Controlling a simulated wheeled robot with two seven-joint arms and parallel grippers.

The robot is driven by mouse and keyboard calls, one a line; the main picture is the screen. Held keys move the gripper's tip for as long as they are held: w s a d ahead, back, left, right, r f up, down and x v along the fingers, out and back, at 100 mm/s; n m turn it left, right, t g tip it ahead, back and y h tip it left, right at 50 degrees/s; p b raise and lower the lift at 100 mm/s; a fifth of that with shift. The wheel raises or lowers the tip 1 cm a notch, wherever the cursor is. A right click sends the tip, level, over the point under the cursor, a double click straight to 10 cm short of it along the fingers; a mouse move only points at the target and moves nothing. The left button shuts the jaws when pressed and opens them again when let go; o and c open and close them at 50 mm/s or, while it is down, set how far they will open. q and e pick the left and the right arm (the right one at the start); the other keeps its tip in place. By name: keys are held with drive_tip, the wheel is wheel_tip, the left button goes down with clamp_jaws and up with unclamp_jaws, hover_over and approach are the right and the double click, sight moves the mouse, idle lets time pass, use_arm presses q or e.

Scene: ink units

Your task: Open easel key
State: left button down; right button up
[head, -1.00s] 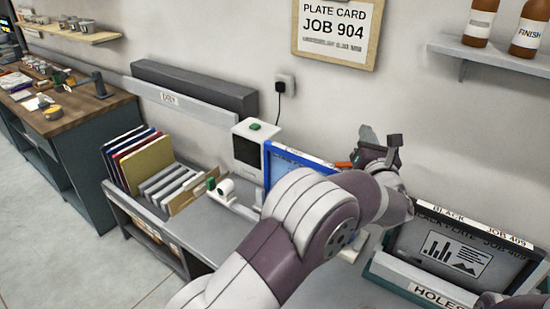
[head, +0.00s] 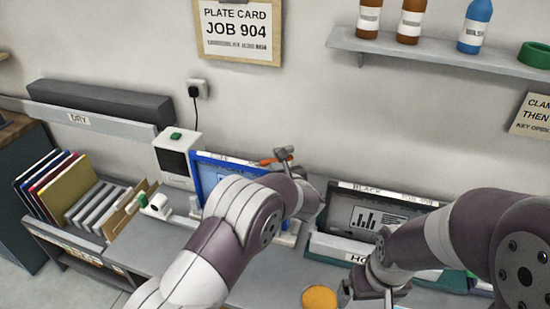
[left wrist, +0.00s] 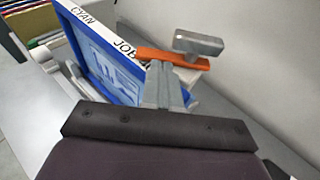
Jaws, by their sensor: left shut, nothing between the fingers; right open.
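The blue-framed screen (head: 196,178) labelled CYAN leans on its easel beside a white unit. It also shows in the left wrist view (left wrist: 85,47). An orange bar (left wrist: 172,58), seemingly the easel key, crosses near the frame's upper right side; in the head view it is small (head: 267,162). My left gripper (left wrist: 160,72) is shut and empty, its tips close to the orange bar; I cannot tell whether they touch. A grey block (left wrist: 198,43) sits just beyond the bar. My right gripper (head: 372,294) is open and empty at the lower right.
A dark BLACK screen (head: 378,210) stands in a green holder right of the easel. An orange round piece (head: 320,298) lies near my right gripper. Folders (head: 62,188) and a rack fill the bench's left end. A shelf with bottles (head: 408,25) hangs above.

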use_arm(q)
drive_tip(key=shift+w+a, duration=0.15)
drive_tip(key=shift+w, duration=0.4)
